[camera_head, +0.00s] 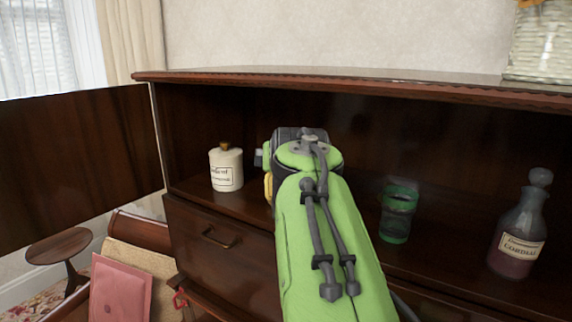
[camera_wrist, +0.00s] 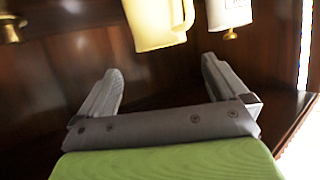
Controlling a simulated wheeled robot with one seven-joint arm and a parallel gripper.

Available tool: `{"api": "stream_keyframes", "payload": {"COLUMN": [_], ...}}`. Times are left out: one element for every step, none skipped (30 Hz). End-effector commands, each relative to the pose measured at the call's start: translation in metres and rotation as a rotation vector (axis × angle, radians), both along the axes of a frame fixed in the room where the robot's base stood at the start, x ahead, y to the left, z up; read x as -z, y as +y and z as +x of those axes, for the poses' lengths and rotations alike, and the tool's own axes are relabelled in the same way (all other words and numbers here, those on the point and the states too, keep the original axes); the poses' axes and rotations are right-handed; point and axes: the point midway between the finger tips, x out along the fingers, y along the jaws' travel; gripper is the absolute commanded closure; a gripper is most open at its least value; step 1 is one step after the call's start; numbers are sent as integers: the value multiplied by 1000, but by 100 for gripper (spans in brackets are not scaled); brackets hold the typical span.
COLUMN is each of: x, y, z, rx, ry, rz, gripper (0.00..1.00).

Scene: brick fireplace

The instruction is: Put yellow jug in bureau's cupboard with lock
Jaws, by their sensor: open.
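The yellow jug (camera_wrist: 157,24) shows in the wrist view, which looks upside down, with its handle on the right. It seems to stand upright inside the bureau (camera_head: 350,79), beside a white lidded jar. In the head view only a yellow sliver of the jug (camera_head: 268,187) shows left of my green arm. My gripper (camera_wrist: 162,66) is open and empty, its fingers apart with the jug in front of the gap between them. The gripper is mostly hidden behind my arm in the head view. The cupboard door (camera_head: 75,165) stands open at left; I see no lock on it.
The white jar (camera_head: 226,168) stands left of my arm on the shelf. A green glass (camera_head: 397,212) and a cordial bottle (camera_head: 518,235) stand to the right. A drawer (camera_head: 220,245) is below. A brass object (camera_wrist: 11,30) shows at the wrist view's left edge.

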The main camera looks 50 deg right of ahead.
Motion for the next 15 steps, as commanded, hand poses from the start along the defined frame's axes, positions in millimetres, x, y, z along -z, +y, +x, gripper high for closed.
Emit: {"api": "stream_keyframes", "payload": {"x": [-3, -5, -6, -6, -7, -7, -8, -8, -8, -8, -8, -8, -7, -5, 0], "y": [7, 9, 12, 13, 14, 15, 15, 15, 15, 15, 15, 15, 16, 19, 29], "z": [-4, -7, -9, -10, -11, -12, -12, -12, -12, -12, -12, -12, -12, -11, -7], "rx": [-3, -2, -3, -3, -2, -2, -2, -2, -1, -1, 0, 0, -3, -12, -36], "ry": [-1, -1, 1, 1, 2, 2, 2, 3, 3, 3, 2, 2, 3, 6, 17], "rz": [-1, -1, -1, 0, 1, 1, 1, 1, 1, 1, 1, 1, 2, 6, 19], "gripper": [0, 0, 0, 0, 0, 0, 0, 0, 0, 0, 0, 0, 0, 0, 0]}}
